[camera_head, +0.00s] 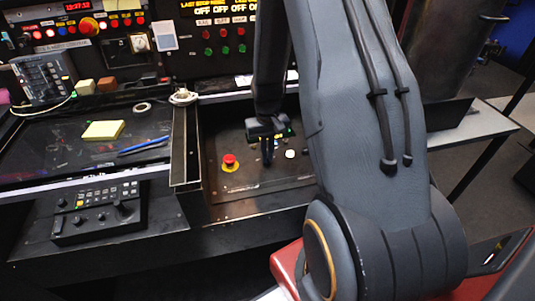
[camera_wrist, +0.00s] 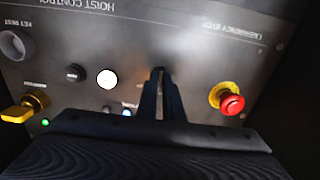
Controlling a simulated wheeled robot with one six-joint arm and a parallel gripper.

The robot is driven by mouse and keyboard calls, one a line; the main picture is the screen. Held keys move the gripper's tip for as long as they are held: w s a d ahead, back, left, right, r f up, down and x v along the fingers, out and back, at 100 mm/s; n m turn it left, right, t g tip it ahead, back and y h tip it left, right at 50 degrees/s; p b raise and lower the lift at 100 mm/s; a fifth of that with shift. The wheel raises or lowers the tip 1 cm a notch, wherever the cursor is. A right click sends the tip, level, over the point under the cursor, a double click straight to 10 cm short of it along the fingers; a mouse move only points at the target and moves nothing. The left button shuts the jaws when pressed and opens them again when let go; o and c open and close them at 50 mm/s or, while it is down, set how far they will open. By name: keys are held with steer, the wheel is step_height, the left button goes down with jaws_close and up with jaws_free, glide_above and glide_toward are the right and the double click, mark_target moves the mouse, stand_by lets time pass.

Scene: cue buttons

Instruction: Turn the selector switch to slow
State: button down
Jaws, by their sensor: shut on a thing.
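My gripper (camera_wrist: 160,85) is shut on the selector switch at the middle of the hoist control panel (camera_wrist: 200,55). The fingers hide nearly all of the switch, so its pointer and position marks cannot be read. In the head view my gripper (camera_head: 267,152) reaches straight down to the same panel (camera_head: 225,120), between a red button and a pale round button.
In the wrist view a red emergency stop (camera_wrist: 230,103) is close right of the fingers. A lit white button (camera_wrist: 107,79), a black button (camera_wrist: 74,73) and a yellow handle (camera_wrist: 25,108) are left. A raised wall (camera_head: 180,145) borders the panel.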

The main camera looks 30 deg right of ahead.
stand_by(0.4)
steer(key=c, duration=1.9)
jaws_free()
steer(key=shift+r, duration=0.1)
steer(key=shift+r+b, duration=0.55)
steer(key=shift+r, duration=3.3)
steer(key=s+a+r+n, duration=0.1)
steer(key=s+a+r, duration=0.3)
steer(key=s+a, duration=0.3)
steer(key=s+a+r+n, duration=0.2)
steer(key=s+a+r, duration=0.2)
steer(key=s+a, duration=0.3)
steer(key=shift+s+a+r, duration=0.3)
steer(key=shift+s+a, duration=0.1)
steer(key=shift+s, duration=0.45)
